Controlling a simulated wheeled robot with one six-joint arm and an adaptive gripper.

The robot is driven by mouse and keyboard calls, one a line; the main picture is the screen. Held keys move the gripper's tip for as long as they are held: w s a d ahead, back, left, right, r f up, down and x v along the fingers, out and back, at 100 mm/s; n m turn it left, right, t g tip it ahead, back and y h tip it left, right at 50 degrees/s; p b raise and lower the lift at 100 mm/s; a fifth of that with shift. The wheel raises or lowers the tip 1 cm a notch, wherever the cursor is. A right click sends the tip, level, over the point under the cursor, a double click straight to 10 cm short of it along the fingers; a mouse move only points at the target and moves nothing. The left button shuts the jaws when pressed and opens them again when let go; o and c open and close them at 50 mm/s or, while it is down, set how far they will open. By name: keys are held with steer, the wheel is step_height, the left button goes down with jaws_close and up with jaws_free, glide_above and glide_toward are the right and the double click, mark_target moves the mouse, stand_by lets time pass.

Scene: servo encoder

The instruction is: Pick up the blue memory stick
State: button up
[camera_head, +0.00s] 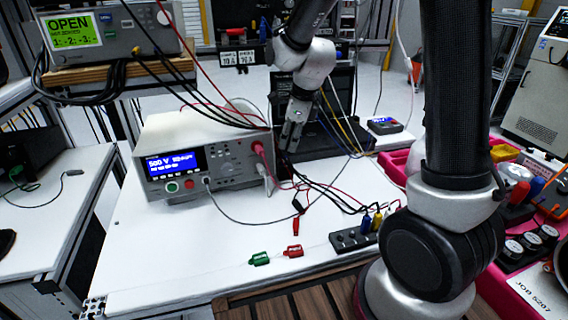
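I cannot clearly make out a blue memory stick. A small blue piece (536,187) shows at the right, beside a red piece near the pink tray; it is too small to identify. My gripper (289,138) points down over the back of the white bench, just right of the grey tester. Its fingers are small and partly merge with the dark background, so their opening is unclear. I see nothing held in it.
The grey tester (205,165) with a lit screen stands on the white bench (150,250). Cables, a black terminal block (350,240), a green tag (260,259) and a red tag (293,251) lie there. A pink tray (495,285) is at right. The front left bench is clear.

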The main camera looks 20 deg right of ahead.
mark_target(284, 156)
steer(key=x, duration=0.6)
steer(key=shift+f, duration=0.3)
jaws_close()
